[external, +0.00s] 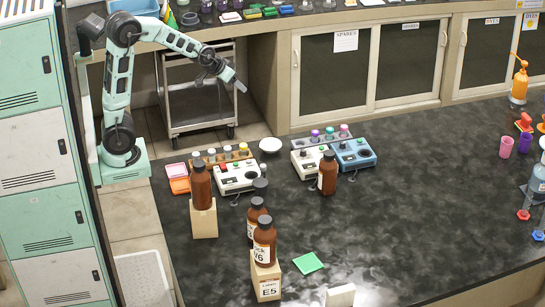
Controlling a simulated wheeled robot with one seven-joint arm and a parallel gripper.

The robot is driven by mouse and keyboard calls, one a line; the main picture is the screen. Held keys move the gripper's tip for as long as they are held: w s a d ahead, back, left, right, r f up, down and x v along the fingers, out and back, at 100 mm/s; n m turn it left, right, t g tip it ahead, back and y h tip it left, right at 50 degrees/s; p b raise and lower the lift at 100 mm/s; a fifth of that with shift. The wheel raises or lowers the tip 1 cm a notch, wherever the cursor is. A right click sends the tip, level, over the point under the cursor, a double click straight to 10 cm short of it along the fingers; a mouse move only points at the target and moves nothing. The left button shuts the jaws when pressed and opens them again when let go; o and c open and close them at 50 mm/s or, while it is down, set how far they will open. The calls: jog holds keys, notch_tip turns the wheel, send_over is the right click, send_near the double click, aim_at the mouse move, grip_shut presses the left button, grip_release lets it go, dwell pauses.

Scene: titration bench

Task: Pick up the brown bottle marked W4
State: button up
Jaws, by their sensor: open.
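Several brown bottles with dark caps stand on the black bench. One bottle (202,188) is on a wooden block at the left. One bottle (328,175) stands on the bench top beside the blue device. Another bottle (254,220) stands behind the front bottle (265,247), whose label seems to read W6. A further dark cap (261,187) shows behind these two; its body is mostly hidden. I cannot make out a W4 label on any of them. My gripper (241,86) is open and empty, high at the back left, apart from all the bottles.
White devices (238,178) and a blue device (354,154) stand behind the bottles, with vial racks (222,160) and a white bowl (270,145). The front wooden block (267,283) is marked E5. A green pad (308,263) lies beside it. The bench's middle right (430,210) is clear.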

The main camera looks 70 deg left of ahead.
aim_at(334, 153)
jog(key=w+d+m+t+b, duration=0.2)
jog(key=w+d+t+b, duration=0.25)
jog(key=w+d, duration=1.05)
jog(key=w+d+r+m+t+b, duration=0.1)
jog(key=w+d+t, duration=0.15)
jog(key=d, duration=0.55)
jog(key=w+d+t+b, duration=0.1)
jog(key=w+d+t, duration=0.15)
jog(key=d, duration=0.55)
notch_tip(334, 153, down, 16)
jog(key=t, duration=0.1)
jog(key=w+p, duration=0.1)
jog(key=w, duration=0.3)
jog(key=w+p, duration=0.1)
jog(key=w, duration=0.1)
jog(key=shift+w+a+f+p, duration=0.25)
jog(key=shift+w+a+p, duration=0.1)
jog(key=shift+a, duration=0.05)
jog(key=shift+c, duration=0.3)
jog(key=shift+r, duration=0.1)
grip_shut()
